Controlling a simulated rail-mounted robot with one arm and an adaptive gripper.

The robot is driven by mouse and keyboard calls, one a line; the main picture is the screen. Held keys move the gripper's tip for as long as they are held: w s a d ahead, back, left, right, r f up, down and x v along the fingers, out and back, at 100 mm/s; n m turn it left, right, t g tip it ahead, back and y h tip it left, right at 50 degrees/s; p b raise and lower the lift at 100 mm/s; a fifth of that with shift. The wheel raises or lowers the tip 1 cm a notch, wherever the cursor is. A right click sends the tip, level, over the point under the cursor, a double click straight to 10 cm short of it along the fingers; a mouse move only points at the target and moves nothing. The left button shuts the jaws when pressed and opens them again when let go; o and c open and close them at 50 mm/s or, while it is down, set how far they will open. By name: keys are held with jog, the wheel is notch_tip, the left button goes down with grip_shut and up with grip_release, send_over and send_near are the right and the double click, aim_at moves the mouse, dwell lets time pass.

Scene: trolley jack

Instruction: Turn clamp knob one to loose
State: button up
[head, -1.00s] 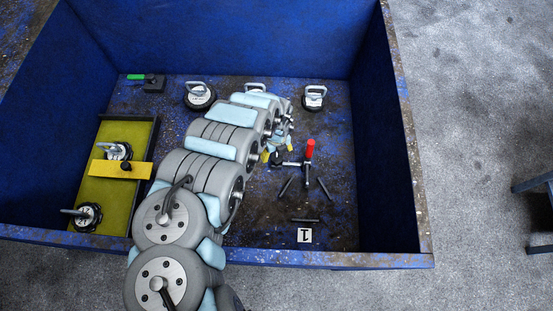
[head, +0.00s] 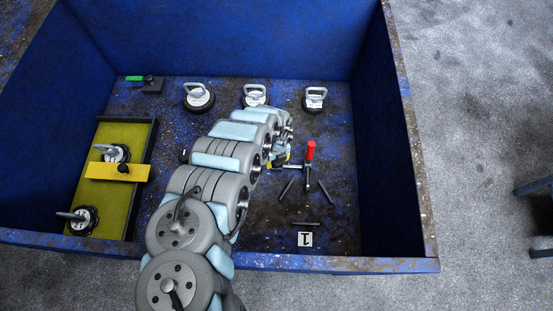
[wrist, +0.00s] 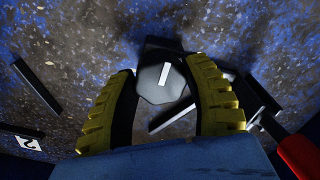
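A dark grey clamp knob (wrist: 158,88) with a white pointer line shows in the wrist view. The line tilts slightly right of straight up. My gripper (wrist: 161,70) has its yellow-ribbed fingers on either side of the knob. They look open, and contact is not clear. In the head view my gripper (head: 281,158) is left of the red clamp handle (head: 310,151), and it hides the knob. The handle also shows in the wrist view (wrist: 299,155). The label 1 (head: 305,239) lies in front of this clamp.
Dark bars (head: 325,191) lie around the clamp. Several suction-cup lifters (head: 199,96) stand at the back. A yellow-green tray (head: 92,205) is at left. Blue walls (head: 385,160) enclose the floor.

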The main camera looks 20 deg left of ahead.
jog(key=shift+c, duration=0.8)
